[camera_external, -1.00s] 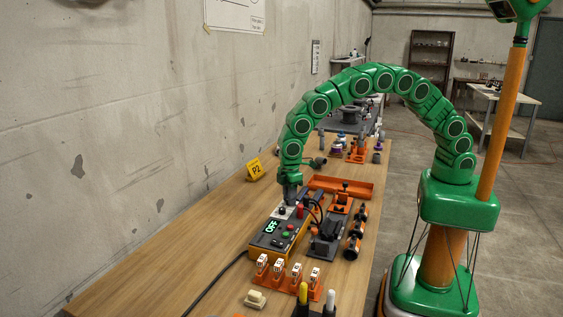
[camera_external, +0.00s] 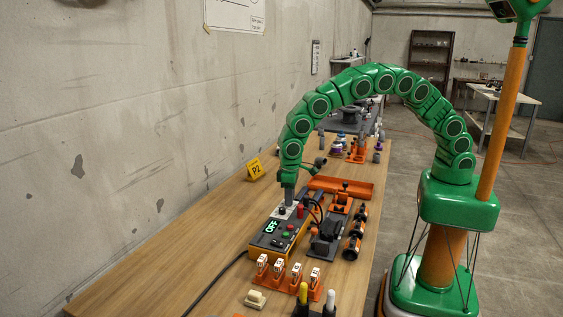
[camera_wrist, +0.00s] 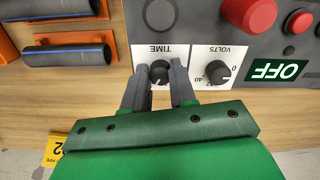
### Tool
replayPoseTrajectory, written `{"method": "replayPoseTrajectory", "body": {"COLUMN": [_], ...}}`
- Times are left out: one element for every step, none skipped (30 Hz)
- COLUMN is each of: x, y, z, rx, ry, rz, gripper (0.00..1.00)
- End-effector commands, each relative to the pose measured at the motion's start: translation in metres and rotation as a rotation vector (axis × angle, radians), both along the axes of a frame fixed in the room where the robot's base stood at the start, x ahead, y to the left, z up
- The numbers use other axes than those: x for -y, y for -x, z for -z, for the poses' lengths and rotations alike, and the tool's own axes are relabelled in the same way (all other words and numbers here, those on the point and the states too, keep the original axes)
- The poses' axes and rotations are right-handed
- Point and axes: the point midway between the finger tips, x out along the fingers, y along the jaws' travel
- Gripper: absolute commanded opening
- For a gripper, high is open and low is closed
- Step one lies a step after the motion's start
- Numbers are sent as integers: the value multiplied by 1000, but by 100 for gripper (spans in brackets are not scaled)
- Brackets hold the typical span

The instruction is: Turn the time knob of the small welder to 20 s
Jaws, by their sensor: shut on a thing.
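The small welder (camera_external: 266,243) is a dark grey box with yellow-orange sides on the bench, its display (camera_external: 271,227) reading OFF. In the wrist view its panel is upside down, with the display (camera_wrist: 292,71) at right. The black time knob (camera_wrist: 159,72) sits on the white TIME plate (camera_wrist: 172,52). The similar volts knob (camera_wrist: 217,72) is beside it, outside the fingers. My gripper (camera_wrist: 159,76) points down from above, its two grey fingers on either side of the time knob and shut on it. In the external view my gripper (camera_external: 289,198) hides the knob. The time setting is not readable.
A red button (camera_wrist: 249,13) and a dark round part (camera_wrist: 160,13) are on the panel. Orange holders with dark pipes (camera_wrist: 66,54) stand beside the welder. White-topped parts in orange holders (camera_external: 280,267) stand in front.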

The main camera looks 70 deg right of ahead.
Motion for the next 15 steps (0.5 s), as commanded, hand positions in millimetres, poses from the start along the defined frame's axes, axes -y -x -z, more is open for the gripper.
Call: {"method": "replayPoseTrajectory", "body": {"x": [0, 0, 0, 0, 0, 0, 0, 0, 0, 0, 0, 0, 0, 0, 0], "y": [0, 0, 0, 0, 0, 0, 0, 0, 0, 0, 0, 0, 0, 0, 0], "z": [0, 0, 0, 0, 0, 0, 0, 0, 0, 0, 0, 0, 0, 0, 0], "rx": [0, 0, 0, 0, 0, 0, 0, 0, -1, -1, -1, -1, -1, -1, -1], "ry": [0, 0, 0, 0, 0, 0, 0, 0, 1, 1, 1, 1, 1, 1, 1], "rz": [11, 16, 22, 26, 29, 32, 33, 34, 35, 35, 35, 35, 35, 34, 34], "gripper": [0, 0, 0, 0, 0, 0, 0, 0, 0, 0, 0, 0, 0, 0, 0]}}
